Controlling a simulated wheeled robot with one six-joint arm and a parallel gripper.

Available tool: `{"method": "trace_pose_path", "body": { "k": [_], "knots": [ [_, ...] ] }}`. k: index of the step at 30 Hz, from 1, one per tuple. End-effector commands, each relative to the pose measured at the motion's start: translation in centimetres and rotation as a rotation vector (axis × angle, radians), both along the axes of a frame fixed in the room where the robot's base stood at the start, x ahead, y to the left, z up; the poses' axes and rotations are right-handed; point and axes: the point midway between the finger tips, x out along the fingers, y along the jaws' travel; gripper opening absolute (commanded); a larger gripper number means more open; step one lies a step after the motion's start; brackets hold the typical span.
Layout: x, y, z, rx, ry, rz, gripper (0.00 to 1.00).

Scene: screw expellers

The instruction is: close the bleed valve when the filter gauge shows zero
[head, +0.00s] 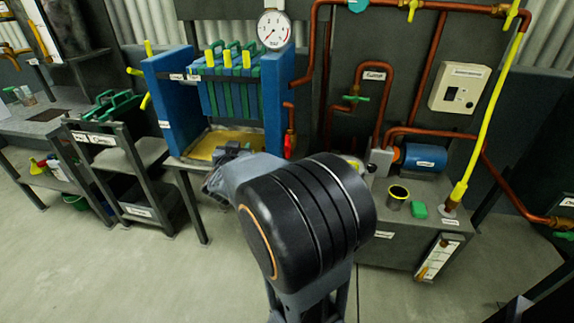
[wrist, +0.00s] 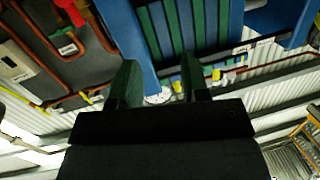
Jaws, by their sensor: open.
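The round white filter gauge (head: 274,29) is at the top of the blue filter press frame (head: 275,105). Its needle seems to point to the lower left; the numbers are too small to read. A red-handled valve (head: 288,145), perhaps the bleed valve, hangs from a copper pipe right of the press. It also shows in the wrist view as a red handle (wrist: 67,48). My gripper (head: 228,158) is in front of the press, partly hidden by my wrist. In the wrist view my gripper (wrist: 158,75) is open and empty, apart from the red handle.
Copper pipes (head: 326,80) and a green-handled valve (head: 356,98) are on the dark panel to the right. A blue motor (head: 420,157) and a metal cup (head: 398,195) stand on a bench below. A dark shelf cart (head: 125,165) stands left. Open floor lies in front.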

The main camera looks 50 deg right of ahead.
Motion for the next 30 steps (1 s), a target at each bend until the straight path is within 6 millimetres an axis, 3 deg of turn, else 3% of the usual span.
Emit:
{"method": "trace_pose_path", "body": {
  "k": [1, 7, 14, 30],
  "knots": [
    [-0.7, -1.6, -2.7, -0.03, -0.003, -0.088, 0.42],
    [-3.6, -5.2, -5.3, -0.125, 0.004, -0.346, 0.42],
    [-4.4, -7.7, -6.0, -0.157, 0.013, -0.439, 0.42],
    [-1.6, -16.8, -5.9, -0.157, 0.012, -0.436, 0.42]
  ]
}}
